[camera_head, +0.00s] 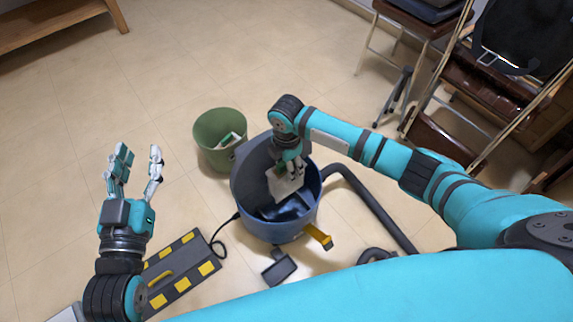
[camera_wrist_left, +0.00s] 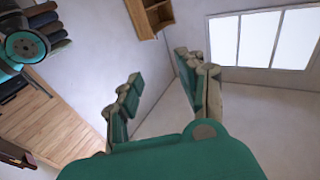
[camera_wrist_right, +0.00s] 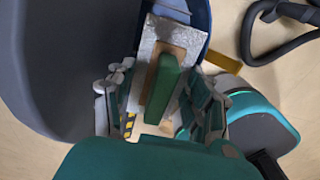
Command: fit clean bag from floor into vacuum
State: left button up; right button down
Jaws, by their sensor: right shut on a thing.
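The vacuum (camera_head: 285,232) is an open blue drum on the floor, with its dark grey lid (camera_head: 252,165) tilted up at the back left. My right gripper (camera_head: 290,168) is shut on the pale bag (camera_head: 287,189), holding it at the drum's mouth. In the right wrist view the bag (camera_wrist_right: 152,35) looks silvery grey, with a tan collar and a green tab between my fingers (camera_wrist_right: 160,88). Whether the bag touches the drum's inside cannot be told. My left gripper (camera_head: 138,162) is open and empty above the floor at left; its spread fingers show in the left wrist view (camera_wrist_left: 160,78).
A green bin (camera_head: 212,128) with a whitish and green item inside stands behind the vacuum. A yellow latch (camera_head: 318,236) sticks out at the drum's front. A dark hose (camera_head: 378,205) lies right. A yellow-striped dark board (camera_head: 183,272) lies left. Folding chairs (camera_head: 490,75) stand back right.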

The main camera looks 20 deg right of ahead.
pick_arm(q)
jog(key=shift+f, duration=0.25)
jog(key=shift+f, duration=0.15)
jog(key=shift+s+a+f+g+y+p, duration=0.1)
jog(key=shift+a+f+g+y+p, duration=0.15)
jog(key=shift+f+g, duration=0.45)
jog(key=shift+s+a+f+g+y+p, duration=0.15)
jog(key=shift+f+g, duration=0.25)
jog(key=shift+f, duration=0.45)
jog(key=shift+f, duration=0.35)
pick_arm(e)
jog(key=shift+f, duration=0.1)
